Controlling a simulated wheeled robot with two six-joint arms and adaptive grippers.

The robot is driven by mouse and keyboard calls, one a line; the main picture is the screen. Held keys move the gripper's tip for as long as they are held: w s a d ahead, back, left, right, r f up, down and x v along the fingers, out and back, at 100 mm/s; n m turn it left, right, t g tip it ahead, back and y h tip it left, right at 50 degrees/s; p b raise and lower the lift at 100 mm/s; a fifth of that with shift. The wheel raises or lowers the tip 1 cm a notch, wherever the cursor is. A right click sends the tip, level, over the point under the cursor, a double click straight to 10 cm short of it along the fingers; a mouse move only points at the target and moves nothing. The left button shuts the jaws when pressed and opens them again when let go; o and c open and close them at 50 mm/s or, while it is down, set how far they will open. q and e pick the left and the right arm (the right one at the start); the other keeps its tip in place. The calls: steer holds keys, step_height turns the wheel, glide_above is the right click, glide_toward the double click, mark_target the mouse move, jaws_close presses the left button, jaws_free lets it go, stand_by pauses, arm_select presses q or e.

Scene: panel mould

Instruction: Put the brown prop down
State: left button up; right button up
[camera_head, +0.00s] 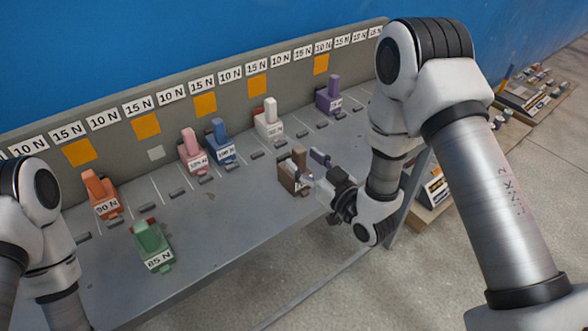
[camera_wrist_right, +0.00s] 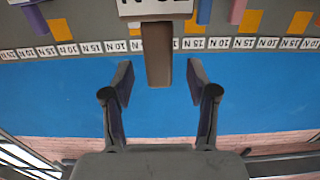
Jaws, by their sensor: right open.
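The brown prop (camera_head: 286,176) stands on the grey bench near its front edge, right of the middle in the head view. It has a blocky base with a white label and an upright brown bar. My right gripper (camera_head: 311,168) is beside it, and its fingers partly cover it. In the right wrist view the brown bar of the prop (camera_wrist_right: 157,55) reaches between the two spread fingertips (camera_wrist_right: 158,82), with gaps on both sides. The right gripper is open. My left arm shows at the left edge, but its gripper is out of view.
Orange (camera_head: 101,193), green (camera_head: 152,245), pink (camera_head: 191,152), blue (camera_head: 220,142), white (camera_head: 269,119) and purple (camera_head: 329,95) props stand on the bench. A panel (camera_head: 190,105) with force labels and orange squares runs behind. Bare bench lies between the green and brown props.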

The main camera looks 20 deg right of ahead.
steer(key=x, duration=0.3)
steer(key=shift+r, duration=0.15)
steer(key=shift+d, duration=0.1)
steer(key=shift+c, duration=0.3)
steer(key=shift+w, duration=0.1)
jaws_close()
steer(key=shift+r+p, duration=0.1)
steer(key=shift+p, duration=0.2)
